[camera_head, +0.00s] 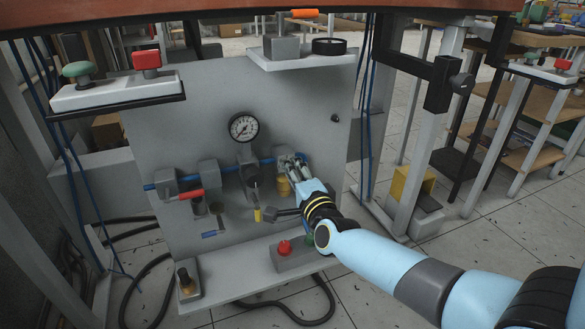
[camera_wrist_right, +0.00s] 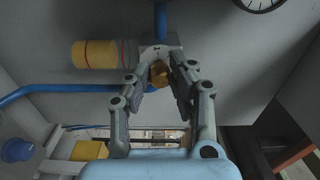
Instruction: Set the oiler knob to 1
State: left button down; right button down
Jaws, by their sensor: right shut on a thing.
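The oiler is a grey block (camera_wrist_right: 158,42) on the blue air line of the grey panel, with a yellow cup (camera_wrist_right: 95,54) beside it. Its brass knob (camera_wrist_right: 159,74) sits between the two fingers of my right gripper (camera_wrist_right: 160,88), which is shut on it. The fingers partly hide the knob, and its setting cannot be read. In the head view my right gripper (camera_head: 291,168) reaches in from the right over the oiler, and the yellow cup (camera_head: 283,187) shows just below. My left gripper is not in view.
A pressure gauge (camera_head: 243,127) sits left of my right gripper. A red-handled valve (camera_head: 190,194) and a blue lever (camera_head: 214,234) are further left. Below, a grey box (camera_head: 290,258) carries a red button. Black hoses lie on the floor.

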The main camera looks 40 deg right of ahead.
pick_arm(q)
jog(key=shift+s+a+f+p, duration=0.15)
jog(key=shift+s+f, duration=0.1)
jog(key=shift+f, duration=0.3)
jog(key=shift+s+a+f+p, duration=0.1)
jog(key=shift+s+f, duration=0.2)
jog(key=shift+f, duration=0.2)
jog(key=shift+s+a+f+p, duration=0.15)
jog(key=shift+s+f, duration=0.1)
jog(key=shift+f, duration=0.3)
pick_arm(e)
jog(key=shift+f+n, duration=0.1)
jog(key=shift+n, duration=1.2)
jog(key=c, duration=1.2)
grip_release()
jog(key=shift+a, duration=0.1)
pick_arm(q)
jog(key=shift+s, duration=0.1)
pick_arm(e)
jog(key=v, duration=1.2)
